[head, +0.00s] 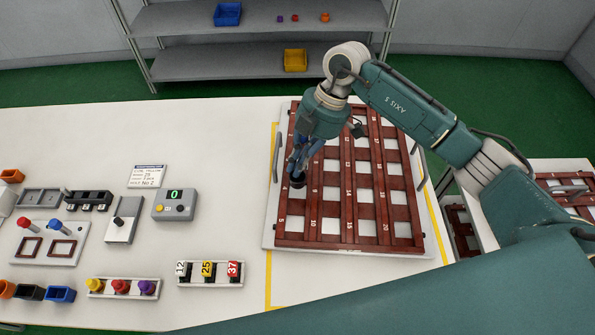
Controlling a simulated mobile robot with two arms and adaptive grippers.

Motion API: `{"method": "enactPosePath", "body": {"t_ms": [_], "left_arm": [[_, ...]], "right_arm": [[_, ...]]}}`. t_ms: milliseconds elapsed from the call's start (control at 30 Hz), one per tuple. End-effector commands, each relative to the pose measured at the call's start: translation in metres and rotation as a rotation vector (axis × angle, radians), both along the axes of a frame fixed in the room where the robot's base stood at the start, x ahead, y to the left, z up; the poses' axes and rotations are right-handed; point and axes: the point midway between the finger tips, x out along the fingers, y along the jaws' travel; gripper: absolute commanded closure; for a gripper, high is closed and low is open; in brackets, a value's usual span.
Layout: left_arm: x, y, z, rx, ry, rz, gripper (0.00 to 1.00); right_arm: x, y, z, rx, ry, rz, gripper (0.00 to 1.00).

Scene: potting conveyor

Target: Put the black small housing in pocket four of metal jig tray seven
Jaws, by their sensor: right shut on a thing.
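My right gripper (298,172) reaches in from the right, points down and is shut on a small black housing (297,183). The housing is over the left part of a reddish-brown gridded jig tray (325,240) with numbered pockets. The gripper and arm hide part of the tray's upper left. I cannot tell whether the housing is above a pocket or partly in it. The tray's own number is not readable. My left gripper is not in view.
The tray lies on a white plate with grey handles (277,158). To the left are a grey counter box (174,205), a label card (147,176), a rack of numbered pieces (210,285) and coloured housings (60,294). Another reddish-brown tray (553,184) is at right. The table's back left is clear.

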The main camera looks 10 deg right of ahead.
Motion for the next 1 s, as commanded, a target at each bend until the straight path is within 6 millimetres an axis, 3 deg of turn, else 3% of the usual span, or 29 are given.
{"method": "enactPosePath", "body": {"t_ms": [400, 533, 600, 1000], "left_arm": [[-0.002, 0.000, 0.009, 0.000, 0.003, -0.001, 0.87], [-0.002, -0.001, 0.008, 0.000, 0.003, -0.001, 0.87], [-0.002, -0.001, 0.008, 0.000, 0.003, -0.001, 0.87], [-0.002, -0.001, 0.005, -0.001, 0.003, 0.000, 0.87]], "right_arm": [[0.000, 0.000, -0.044, 0.000, -0.001, 0.000, 1.00], [0.000, 0.000, -0.044, -0.001, -0.001, 0.001, 1.00], [0.000, 0.000, -0.044, -0.001, -0.001, 0.001, 0.86], [0.002, -0.003, -0.038, 0.000, -0.003, 0.000, 0.86]]}}
